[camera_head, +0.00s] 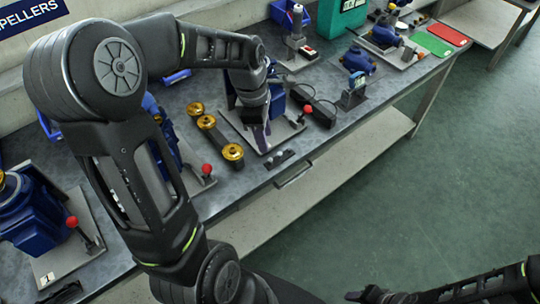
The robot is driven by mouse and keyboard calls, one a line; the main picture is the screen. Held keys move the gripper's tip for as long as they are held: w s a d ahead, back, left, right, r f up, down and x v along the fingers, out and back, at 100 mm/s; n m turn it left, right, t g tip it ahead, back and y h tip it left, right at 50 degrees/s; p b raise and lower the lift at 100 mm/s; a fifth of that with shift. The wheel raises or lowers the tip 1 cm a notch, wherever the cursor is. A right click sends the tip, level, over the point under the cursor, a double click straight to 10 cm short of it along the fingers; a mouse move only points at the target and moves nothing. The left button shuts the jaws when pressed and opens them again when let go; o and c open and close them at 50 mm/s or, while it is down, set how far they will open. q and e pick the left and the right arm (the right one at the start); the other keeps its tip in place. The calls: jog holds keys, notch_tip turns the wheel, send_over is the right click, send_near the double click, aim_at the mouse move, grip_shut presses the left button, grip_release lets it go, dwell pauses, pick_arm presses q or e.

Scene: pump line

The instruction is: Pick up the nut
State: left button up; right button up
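My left arm reaches across the bench, and my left gripper (262,138) points down over a light grey base plate (233,122) with a blue pump part on it. Its fingers are small here, and I cannot tell whether they are open or shut or hold anything. A small dark strip (280,159) with little light pieces on it lies by the bench's front edge, just in front of the gripper; these may be nuts, but they are too small to be sure. My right gripper (378,295) is low at the bottom edge, away from the bench, its opening unclear.
Several gold-coloured round parts (233,153) stand left of the base plate. A red-knobbed lever (301,116) rises at its right, near a black object (322,113). More blue pumps (358,60) stand along the bench. Red (448,34) and green (431,43) trays lie far right.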

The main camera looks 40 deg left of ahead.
aim_at(270, 159)
pick_arm(q)
jog(key=shift+w+d+f, duration=0.1)
jog(key=shift+w+f, duration=0.05)
jog(key=shift+f, duration=1.2)
jog(key=shift+w+d+f, duration=0.1)
jog(key=shift+d+f, duration=0.1)
jog(key=shift+f, duration=1.1)
jog(key=shift+w+d+f, duration=0.1)
jog(key=shift+d+f, duration=0.05)
jog(key=shift+f, duration=1.15)
jog(key=shift+f, duration=0.2)
grip_shut()
